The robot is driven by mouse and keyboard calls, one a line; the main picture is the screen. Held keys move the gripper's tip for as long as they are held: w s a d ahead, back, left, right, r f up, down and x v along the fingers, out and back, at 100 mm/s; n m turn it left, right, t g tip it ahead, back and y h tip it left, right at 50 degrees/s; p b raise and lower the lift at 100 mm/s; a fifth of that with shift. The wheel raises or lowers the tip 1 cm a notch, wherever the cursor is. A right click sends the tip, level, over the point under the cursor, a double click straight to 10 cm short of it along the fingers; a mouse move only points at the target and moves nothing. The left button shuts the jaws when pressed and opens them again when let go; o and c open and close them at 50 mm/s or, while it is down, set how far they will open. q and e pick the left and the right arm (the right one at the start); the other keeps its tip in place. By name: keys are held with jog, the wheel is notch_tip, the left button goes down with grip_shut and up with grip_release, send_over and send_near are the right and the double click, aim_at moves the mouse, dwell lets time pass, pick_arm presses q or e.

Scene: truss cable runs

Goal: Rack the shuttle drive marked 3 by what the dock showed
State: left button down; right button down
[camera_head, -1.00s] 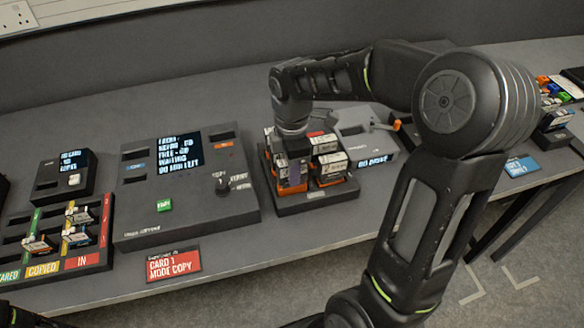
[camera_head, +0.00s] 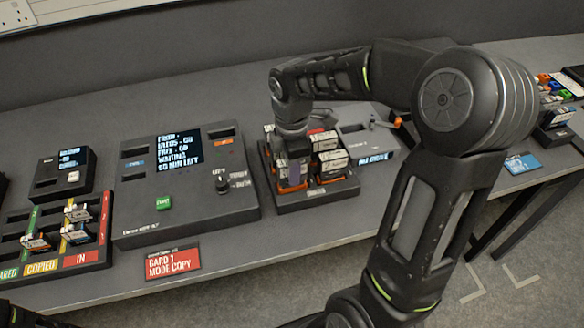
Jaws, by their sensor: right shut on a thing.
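My right gripper (camera_head: 293,160) points down over the tray of shuttle drives (camera_head: 318,200) and is shut on a shuttle drive (camera_head: 292,176) at the tray's left side. The gripper and arm hide part of that drive, and I cannot read its mark. Other white and orange drives (camera_head: 330,161) stand beside it. The dock (camera_head: 377,147) with a small lit display is just behind and right of the tray; its text is too small to read. My left gripper is not in view; only a dark bit of my arm shows at the bottom left.
A console (camera_head: 187,205) with a lit screen and green button stands left of the tray. A card rack (camera_head: 88,259) with coloured labels and a small reader (camera_head: 64,172) are at far left. A red sign reads CARD 1 MODE COPY (camera_head: 172,262). A blue label (camera_head: 522,163) is at right.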

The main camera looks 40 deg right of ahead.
jog(key=shift+f, duration=0.3)
jog(key=c, duration=1.1)
grip_release()
jog(key=shift+o, duration=0.3)
jog(key=shift+o, duration=1.4)
jog(key=shift+r, duration=0.1)
